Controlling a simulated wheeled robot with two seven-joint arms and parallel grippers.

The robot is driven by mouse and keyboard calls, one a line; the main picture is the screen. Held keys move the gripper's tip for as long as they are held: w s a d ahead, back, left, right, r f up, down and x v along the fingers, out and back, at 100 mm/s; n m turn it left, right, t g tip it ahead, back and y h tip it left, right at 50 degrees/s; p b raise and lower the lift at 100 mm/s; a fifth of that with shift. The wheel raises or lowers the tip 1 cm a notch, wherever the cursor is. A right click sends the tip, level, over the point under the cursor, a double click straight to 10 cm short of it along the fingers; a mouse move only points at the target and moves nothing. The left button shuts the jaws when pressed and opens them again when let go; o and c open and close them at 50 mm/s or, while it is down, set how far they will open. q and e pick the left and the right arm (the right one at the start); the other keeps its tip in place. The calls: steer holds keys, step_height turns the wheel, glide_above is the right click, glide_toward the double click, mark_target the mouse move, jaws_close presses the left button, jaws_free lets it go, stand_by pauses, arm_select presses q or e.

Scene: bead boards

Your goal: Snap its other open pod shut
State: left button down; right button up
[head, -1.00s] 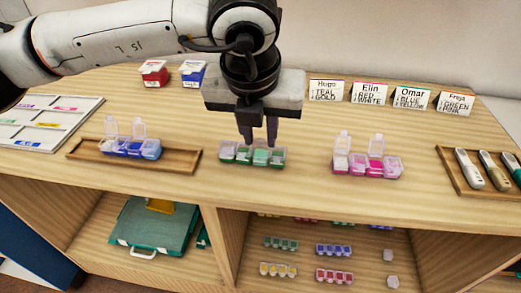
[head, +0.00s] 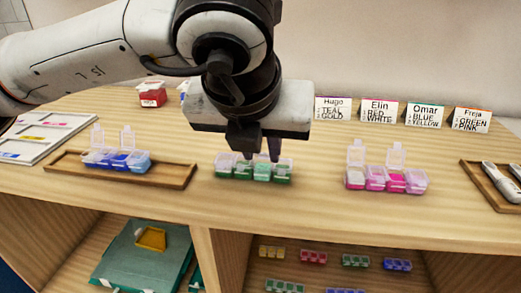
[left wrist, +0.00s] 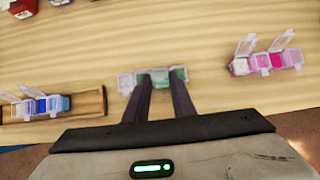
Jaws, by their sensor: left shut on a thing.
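The green bead box (head: 243,171), a row of small pods with clear lids, stands on the shelf top. My left gripper (head: 260,158) comes down over it from above, its two fingers shut on the box. The left wrist view shows the fingers (left wrist: 160,77) on the middle of the green box (left wrist: 126,82). Its lids look mostly down; the fingers hide part of them, and I cannot tell whether each is snapped shut. The pink bead box (head: 376,180) to the right has two lids standing up. My right gripper is not in view.
A blue bead box (head: 121,160) with two raised lids sits in a wooden tray (head: 180,174) at left. Name cards (head: 381,110) stand behind. Another tray (head: 478,172) with tools is at far right. Shelf top between the boxes is clear.

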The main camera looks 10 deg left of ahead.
arm_select(q)
steer(key=c, duration=1.8)
jaws_free()
steer(key=v, duration=1)
steer(key=shift+s+d+r+p, duration=0.1)
steer(key=shift+s+p, duration=0.05)
steer(key=shift+p, duration=0.2)
